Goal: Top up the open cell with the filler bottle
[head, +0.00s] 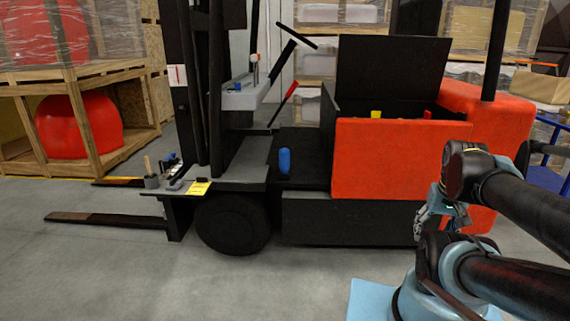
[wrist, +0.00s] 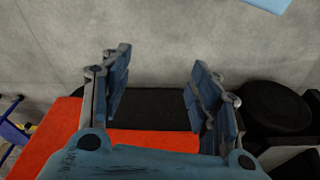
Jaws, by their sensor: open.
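A blue bottle-like cylinder (head: 285,161), likely the filler bottle, stands upright on the forklift's dark floor step in the head view. The forklift's battery compartment stands open under a raised black lid (head: 388,75). A yellow piece (head: 376,114) and a small red piece (head: 427,114) show over its orange side wall. The cells inside are hidden by that wall, so I cannot tell which is open. My gripper (head: 436,215) is beside the orange body, right of the bottle and well apart from it. In the wrist view my gripper (wrist: 160,92) is open with nothing between its fingers.
The forklift's orange body (head: 400,170) and front wheel (head: 233,222) face me. Its front ledge holds a grey cup (head: 152,182), small items and a yellow note (head: 197,188). Forks (head: 105,220) stick out left. The grey floor in front is clear.

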